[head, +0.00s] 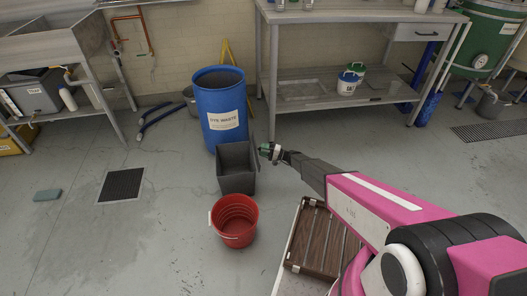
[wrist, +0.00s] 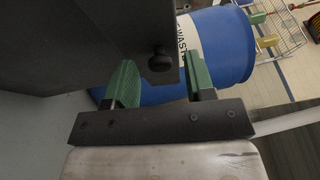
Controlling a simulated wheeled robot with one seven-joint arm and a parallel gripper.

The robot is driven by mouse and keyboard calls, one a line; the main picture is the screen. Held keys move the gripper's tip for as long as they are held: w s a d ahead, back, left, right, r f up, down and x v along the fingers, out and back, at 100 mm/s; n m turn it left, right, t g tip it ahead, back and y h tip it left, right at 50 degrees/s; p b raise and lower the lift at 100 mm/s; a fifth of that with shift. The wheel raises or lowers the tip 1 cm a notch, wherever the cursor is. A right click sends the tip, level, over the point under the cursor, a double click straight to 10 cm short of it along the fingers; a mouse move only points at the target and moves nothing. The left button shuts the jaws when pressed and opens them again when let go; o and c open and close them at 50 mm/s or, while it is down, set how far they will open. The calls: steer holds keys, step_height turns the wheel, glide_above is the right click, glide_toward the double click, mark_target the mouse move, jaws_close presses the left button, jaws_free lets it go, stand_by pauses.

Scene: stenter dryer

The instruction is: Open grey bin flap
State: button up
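The grey bin (head: 237,183) stands on the floor in front of the blue drum. Its dark inside shows from above in the head view, and a dark panel that looks like its flap (head: 251,150) stands up at its right rear side. My gripper (head: 267,150) is just right of this panel. In the wrist view the dark flap (wrist: 85,40) fills the upper left, with a round black knob (wrist: 159,60) near its lower right corner. My gripper (wrist: 160,85) is open, with green fingers either side of the knob's line. Whether they touch the knob I cannot tell.
The blue drum (head: 221,105) stands close behind the bin. A red bucket (head: 235,222) stands in front of it. A brown slatted crate (head: 322,240) is below my arm. A steel bench (head: 340,92) is behind. Floor left of the bin is mostly clear around a drain grate (head: 121,184).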

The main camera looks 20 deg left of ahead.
steer(key=w+d+f, duration=0.1)
steer(key=d, duration=0.9)
steer(key=shift+d+f, duration=0.2)
steer(key=shift+d, duration=0.1)
steer(key=shift+w, duration=0.1)
steer(key=s+d+r+h, duration=0.6)
steer(key=d+r, duration=0.4)
steer(key=d, duration=0.4)
steer(key=s+d+r+t+h, duration=0.1)
steer(key=s+d+r+h, duration=0.5)
steer(key=d, duration=0.9)
steer(key=s+d+r+t+h, duration=0.1)
steer(key=s+d+r+h, duration=0.6)
steer(key=d+r, duration=0.7)
steer(key=shift+s+d+r+m, duration=0.25)
steer(key=shift+s+r+m, duration=0.05)
steer(key=shift+s, duration=0.85)
